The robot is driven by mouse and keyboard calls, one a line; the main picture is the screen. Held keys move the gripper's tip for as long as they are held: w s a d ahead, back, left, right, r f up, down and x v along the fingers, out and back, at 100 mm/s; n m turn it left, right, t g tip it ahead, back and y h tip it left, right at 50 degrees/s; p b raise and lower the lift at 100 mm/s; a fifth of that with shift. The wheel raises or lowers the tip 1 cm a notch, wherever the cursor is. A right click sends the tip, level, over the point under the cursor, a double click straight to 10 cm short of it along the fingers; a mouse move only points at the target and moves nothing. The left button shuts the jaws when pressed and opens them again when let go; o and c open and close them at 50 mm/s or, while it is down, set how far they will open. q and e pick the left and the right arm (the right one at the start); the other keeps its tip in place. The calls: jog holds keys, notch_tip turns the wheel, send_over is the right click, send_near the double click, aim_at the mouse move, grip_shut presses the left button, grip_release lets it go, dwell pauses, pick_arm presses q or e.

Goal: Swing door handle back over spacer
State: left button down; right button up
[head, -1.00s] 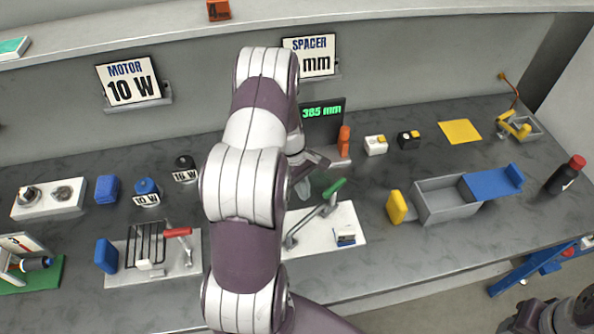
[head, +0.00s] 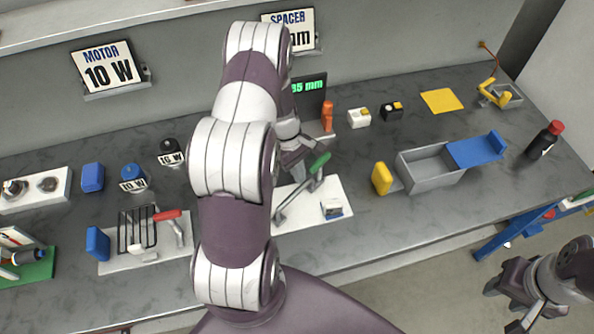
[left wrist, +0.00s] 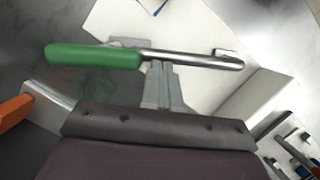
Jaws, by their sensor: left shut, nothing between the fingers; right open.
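The door handle, a metal lever with a green grip (head: 319,164), stands over a white plate (head: 338,187) in the head view. Its green grip (left wrist: 95,57) and silver bar cross the left wrist view. My left gripper (head: 296,166) is shut and empty beside the lever. Its fingers (left wrist: 160,80) reach the bar near the grip; I cannot tell if they touch it. A small white and blue block (head: 332,208) sits on the plate's right part; I cannot tell whether it is the spacer. My right gripper (head: 506,301) is open and empty at lower right, away from the bench.
A yellow block (head: 381,178) and a grey box (head: 430,174) with a blue lid stand to the right. A display (head: 310,95) and an orange item (head: 327,116) stand behind. A red-handled lever (head: 167,215) is at left. My left arm hides the middle.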

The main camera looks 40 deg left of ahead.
aim_at(308, 179)
pick_arm(q)
jog(key=shift+d, duration=0.15)
jog(key=shift+d+m+g+p, duration=0.3)
jog(key=shift+d+m+g, duration=0.1)
jog(key=shift+d+m, duration=1.05)
jog(key=shift+s+d+m+g+y, duration=0.25)
jog(key=shift+d+m, duration=0.35)
jog(key=shift+m, duration=0.2)
jog(key=shift+s+d+m+g+y, duration=0.2)
jog(key=shift+d+m, duration=0.35)
jog(key=shift+m, duration=0.2)
jog(key=shift+p, duration=0.3)
jog(key=v, duration=1.2)
jog(key=shift+r+b, duration=0.3)
jog(key=shift+b, duration=0.15)
jog(key=shift+a, duration=0.1)
